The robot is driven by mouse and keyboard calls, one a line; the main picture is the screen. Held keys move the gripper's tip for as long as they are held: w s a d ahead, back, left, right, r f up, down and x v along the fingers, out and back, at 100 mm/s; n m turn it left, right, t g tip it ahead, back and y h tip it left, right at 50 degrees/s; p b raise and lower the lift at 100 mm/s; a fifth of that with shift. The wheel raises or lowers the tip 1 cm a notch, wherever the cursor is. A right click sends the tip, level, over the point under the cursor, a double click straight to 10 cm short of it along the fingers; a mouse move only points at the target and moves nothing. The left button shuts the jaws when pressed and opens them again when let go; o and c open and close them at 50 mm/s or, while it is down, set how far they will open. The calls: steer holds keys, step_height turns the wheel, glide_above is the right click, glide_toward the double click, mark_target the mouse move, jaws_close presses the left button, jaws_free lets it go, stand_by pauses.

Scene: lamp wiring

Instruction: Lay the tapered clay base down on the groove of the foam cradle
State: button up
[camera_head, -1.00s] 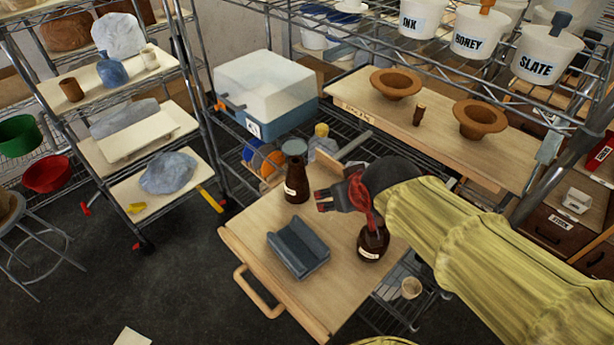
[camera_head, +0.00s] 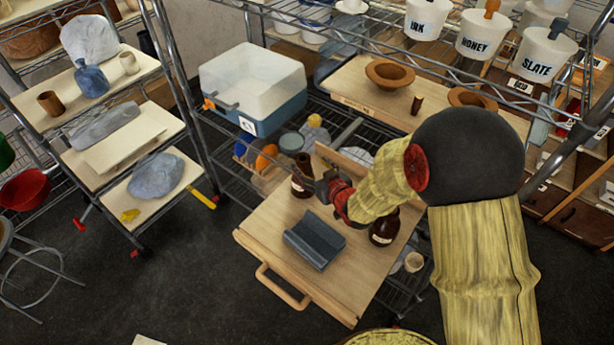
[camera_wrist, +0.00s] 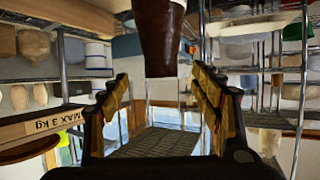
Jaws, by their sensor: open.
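The tapered clay base (camera_head: 301,188) is dark brown with a pale label and stands upright near the board's far corner. In the wrist view a brown tapered body (camera_wrist: 158,38) enters from the top, between the fingertips or just beyond them. My gripper (camera_head: 322,187) is open beside the base on its right, partly covering it; its two fingers also show in the wrist view (camera_wrist: 160,84). Whether they touch the base I cannot tell. The grey foam cradle (camera_head: 314,243) lies on the board nearer the front, its long groove facing up and empty.
A second brown labelled vessel (camera_head: 383,228) stands at the board's right, partly behind my arm. The wooden board (camera_head: 345,290) has a handle (camera_head: 282,287) at its front left. A wire shelf with bowls (camera_head: 389,74) stands behind. Bare board lies around the cradle.

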mark_target(303, 163)
steer(key=shift+f+x, duration=0.2)
steer(key=shift+x, duration=1.4)
steer(key=shift+f+x, duration=0.25)
steer(key=shift+x, duration=1.4)
steer(key=shift+s, duration=0.2)
steer(key=shift+c, duration=0.2)
steer(key=c, duration=1.5)
jaws_close()
steer(key=shift+r, duration=0.15)
